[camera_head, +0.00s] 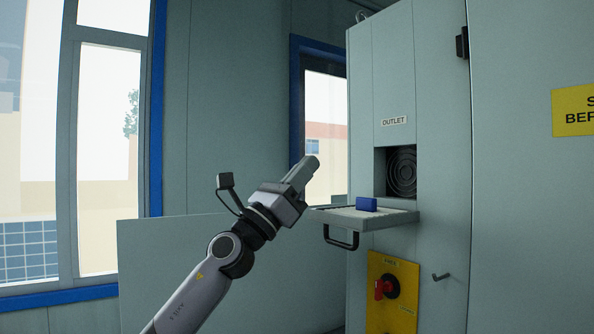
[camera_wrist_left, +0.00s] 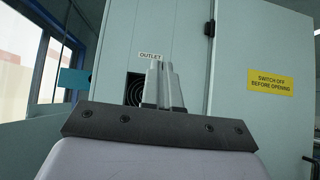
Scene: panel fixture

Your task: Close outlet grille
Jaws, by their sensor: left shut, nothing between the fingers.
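The outlet grille (camera_head: 393,215) is a pale flap folded down to about level, sticking out below the square outlet opening (camera_head: 401,172) in the cabinet. A blue block (camera_head: 366,204) sits on its upper side, and a black handle (camera_head: 341,240) hangs below its outer edge. My left gripper (camera_head: 308,165) is shut and empty, pointing up and right, to the left of the flap and somewhat higher in the picture. Whether it touches the flap is not clear. In the left wrist view the shut fingers (camera_wrist_left: 162,65) partly cover the opening (camera_wrist_left: 133,92). My right gripper is out of view.
The "OUTLET" label (camera_head: 394,121) is above the opening. Below the flap is a yellow plate with a red knob (camera_head: 386,287), and a small metal handle (camera_head: 441,277) juts out to its right. A yellow warning sign (camera_head: 575,110) is at right. Windows (camera_head: 108,130) are at left.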

